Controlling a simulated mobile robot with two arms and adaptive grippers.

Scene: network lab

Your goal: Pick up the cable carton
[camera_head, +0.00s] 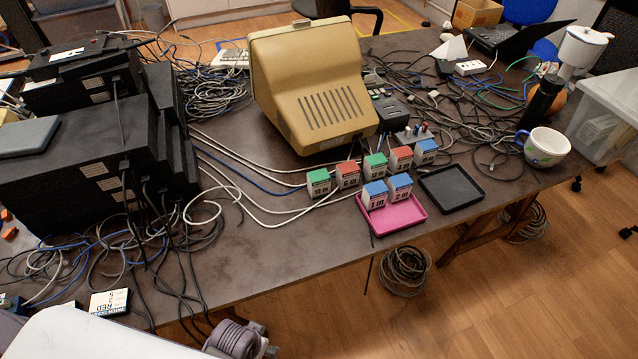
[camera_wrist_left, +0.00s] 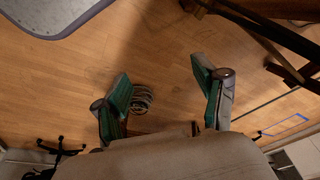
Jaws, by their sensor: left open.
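Several small white cartons with coloured tops stand on the dark table (camera_head: 290,252) in the head view. They include a green-topped carton (camera_head: 318,183), a red-topped carton (camera_head: 348,176) and a blue-topped carton (camera_head: 426,151). Two blue-topped cartons (camera_head: 375,197) stand in a pink tray (camera_head: 400,221) at the front edge. A white label box (camera_head: 109,303) reading "RED" lies at the near left edge. I cannot tell which is the cable carton. My left gripper (camera_wrist_left: 165,88) is open and empty above the wooden floor in the left wrist view. My right gripper is not in view.
A beige monitor (camera_head: 310,85) stands behind the cartons. An empty black tray (camera_head: 451,189) lies beside the pink tray. Black network boxes (camera_head: 80,190) and tangled cables fill the left. A mug (camera_head: 543,147) stands at right. A cable coil (camera_head: 405,270) lies on the floor.

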